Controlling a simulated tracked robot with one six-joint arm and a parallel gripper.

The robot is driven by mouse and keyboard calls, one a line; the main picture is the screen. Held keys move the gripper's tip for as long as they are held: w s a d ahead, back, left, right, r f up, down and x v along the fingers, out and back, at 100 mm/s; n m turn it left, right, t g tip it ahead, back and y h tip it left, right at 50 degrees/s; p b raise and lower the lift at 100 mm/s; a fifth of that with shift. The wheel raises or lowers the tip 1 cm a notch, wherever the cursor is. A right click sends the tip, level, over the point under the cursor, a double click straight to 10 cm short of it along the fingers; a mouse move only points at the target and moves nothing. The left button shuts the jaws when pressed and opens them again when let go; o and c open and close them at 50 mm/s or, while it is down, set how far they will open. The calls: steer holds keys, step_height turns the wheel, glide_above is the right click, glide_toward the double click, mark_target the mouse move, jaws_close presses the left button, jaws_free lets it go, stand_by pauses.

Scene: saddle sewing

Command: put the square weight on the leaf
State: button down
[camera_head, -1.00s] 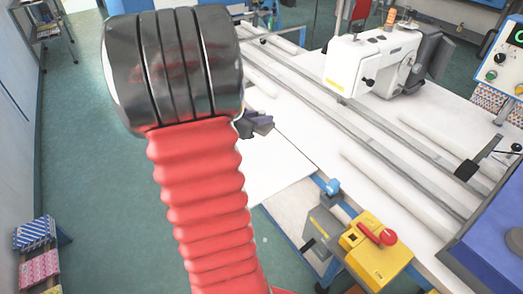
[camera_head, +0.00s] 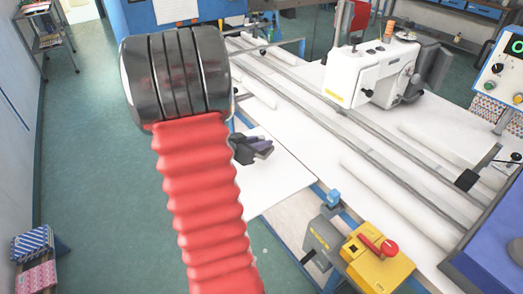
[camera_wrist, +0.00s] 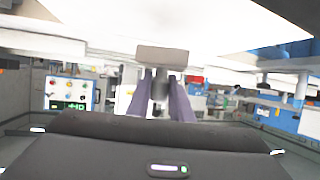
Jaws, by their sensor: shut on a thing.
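My gripper (camera_head: 262,146) has purple fingers and is partly hidden behind my red arm in the head view. In the wrist view my gripper (camera_wrist: 160,93) is shut on the square weight (camera_wrist: 162,59), a grey-beige block at the fingertips. The weight cannot be made out in the head view. The leaf (camera_head: 278,187) is the flat white panel at the near left end of the long table. My gripper appears over the leaf in the head view; its height above it is hard to tell.
A white sewing machine (camera_head: 371,72) stands on the table beyond long metal rails (camera_head: 335,109). A yellow box with a red button (camera_head: 378,254) is at the table's near edge. The green floor at left is open.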

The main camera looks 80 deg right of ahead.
steer(key=shift+f, duration=2)
steer(key=c, duration=1.6)
jaws_free()
steer(key=shift+f, duration=0.15)
steer(key=shift+w+a+r, duration=0.1)
steer(key=shift+a+r, duration=0.05)
steer(key=shift+r, duration=0.05)
steer(key=v, duration=1.1)
steer(key=shift+w+a+r, duration=0.1)
steer(key=shift+a+r, duration=0.05)
steer(key=shift+a, duration=0.1)
